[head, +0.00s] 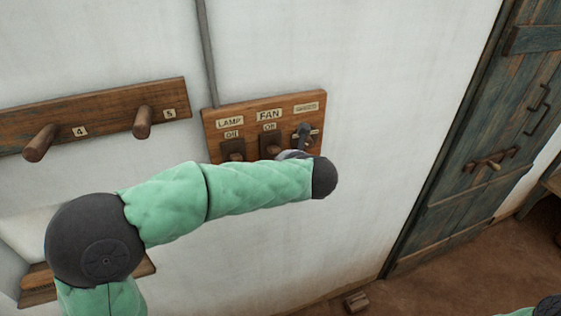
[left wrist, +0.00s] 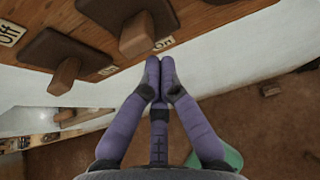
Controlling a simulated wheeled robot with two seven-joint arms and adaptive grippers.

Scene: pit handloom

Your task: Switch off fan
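The wooden switch board (head: 311,97) is on the white wall in the head view, with LAMP and FAN labels and a third, unreadable label. The fan switch (head: 270,145) is under the FAN label, its lower part hidden by my left arm. In the left wrist view, two dark switch plates with wooden levers show, the nearer one (left wrist: 137,35) apparently the fan's, with an "On" label (left wrist: 165,42) beside it. My left gripper (left wrist: 160,72) has its fingertips together, empty, just below that lever; contact cannot be told. It is mostly hidden in the head view. My right gripper is out of view.
A peg rail (head: 100,112) is left of the board. A knobbed control (head: 303,134) is at the board's right. A wooden door (head: 480,120) is farther right. The wall between board and door is clear.

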